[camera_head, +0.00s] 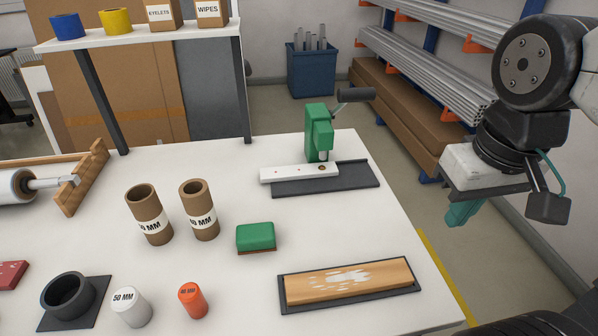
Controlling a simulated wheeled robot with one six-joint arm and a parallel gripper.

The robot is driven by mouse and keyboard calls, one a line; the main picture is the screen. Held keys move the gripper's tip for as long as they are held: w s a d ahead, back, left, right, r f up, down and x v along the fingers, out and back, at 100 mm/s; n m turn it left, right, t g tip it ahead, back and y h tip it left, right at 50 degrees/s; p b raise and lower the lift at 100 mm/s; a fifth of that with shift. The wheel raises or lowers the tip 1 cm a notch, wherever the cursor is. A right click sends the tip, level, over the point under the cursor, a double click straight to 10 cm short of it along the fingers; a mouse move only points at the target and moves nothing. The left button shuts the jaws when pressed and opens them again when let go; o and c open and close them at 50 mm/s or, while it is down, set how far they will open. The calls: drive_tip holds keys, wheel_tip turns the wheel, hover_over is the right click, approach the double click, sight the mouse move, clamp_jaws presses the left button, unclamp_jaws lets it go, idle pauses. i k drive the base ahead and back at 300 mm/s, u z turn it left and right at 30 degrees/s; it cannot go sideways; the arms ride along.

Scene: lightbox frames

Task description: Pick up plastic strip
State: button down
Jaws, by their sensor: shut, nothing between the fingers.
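A white plastic strip (299,173) with small holes lies flat at the foot of a green hand press (319,132), at the back right of the table. Its right part sits under the press head, beside and partly over a dark base plate (325,183). My gripper (462,213) hangs at the far right, off the table's right edge, well apart from the strip. It is shut and empty, with its teal tip pointing down.
A wooden board on a dark tray (347,307) lies at the front right. A green block (256,237), two cardboard tubes (149,229), an orange cylinder (192,301) and a white cylinder (131,307) stand on the table (400,230). A rack of metal bars (430,70) is behind.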

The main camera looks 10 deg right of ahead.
sight(275, 174)
drive_tip(key=z, duration=0.05)
drive_tip(key=k, duration=0.5)
drive_tip(key=z, duration=1.7)
drive_tip(key=k, duration=0.95)
drive_tip(key=u, duration=1.75)
drive_tip(key=i, duration=1)
